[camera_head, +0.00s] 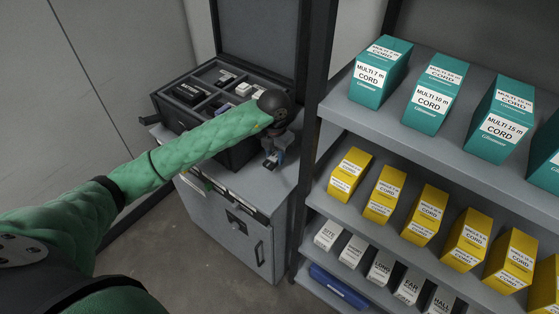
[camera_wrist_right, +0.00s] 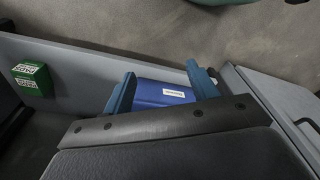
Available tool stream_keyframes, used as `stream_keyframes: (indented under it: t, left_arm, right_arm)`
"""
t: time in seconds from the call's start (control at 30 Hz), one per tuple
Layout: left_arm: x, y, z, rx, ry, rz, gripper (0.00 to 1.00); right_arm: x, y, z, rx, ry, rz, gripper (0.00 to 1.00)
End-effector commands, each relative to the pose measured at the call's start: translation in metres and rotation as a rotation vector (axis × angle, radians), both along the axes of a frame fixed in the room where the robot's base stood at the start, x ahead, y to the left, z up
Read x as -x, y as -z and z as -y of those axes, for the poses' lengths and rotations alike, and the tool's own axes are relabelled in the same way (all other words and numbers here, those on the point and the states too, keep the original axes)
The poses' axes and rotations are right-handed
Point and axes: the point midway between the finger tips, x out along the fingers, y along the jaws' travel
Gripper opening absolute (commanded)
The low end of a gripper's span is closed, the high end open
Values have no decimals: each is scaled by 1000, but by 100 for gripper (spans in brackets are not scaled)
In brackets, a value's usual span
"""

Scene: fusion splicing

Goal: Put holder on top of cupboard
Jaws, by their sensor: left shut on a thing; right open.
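The grey cupboard (camera_head: 226,230) stands left of the shelves, with a door handle on its front. My left gripper (camera_head: 272,161) points down over the right part of the cupboard top, beside the black case. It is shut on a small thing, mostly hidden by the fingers. I cannot make out whether this is the holder, or whether it touches the top. My right gripper (camera_wrist_right: 162,88) shows in the right wrist view with its blue fingers apart. A blue box (camera_wrist_right: 164,93) with a white label shows between and beyond them; contact is unclear.
An open black case (camera_head: 180,122) with a divided tray takes up the back of the cupboard top. Shelves at right carry teal boxes (camera_head: 431,97), yellow boxes (camera_head: 385,195) and white boxes (camera_head: 353,251). A green box (camera_wrist_right: 32,80) shows at left in the right wrist view.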

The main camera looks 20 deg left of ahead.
Motion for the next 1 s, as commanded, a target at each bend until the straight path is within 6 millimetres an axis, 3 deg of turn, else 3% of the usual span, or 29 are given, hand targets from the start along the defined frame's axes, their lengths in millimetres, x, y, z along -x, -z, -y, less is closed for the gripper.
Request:
stream_keyframes:
  t: [0.6, 1.0]
  left_arm:
    - [0, 55, 1, 0, 0, 0, 9]
    - [0, 59, 1, 0, 1, 1, 9]
  right_arm:
    - [8, 50, 15, 16, -8, 33, 58]
    - [8, 50, 14, 14, -8, 33, 58]
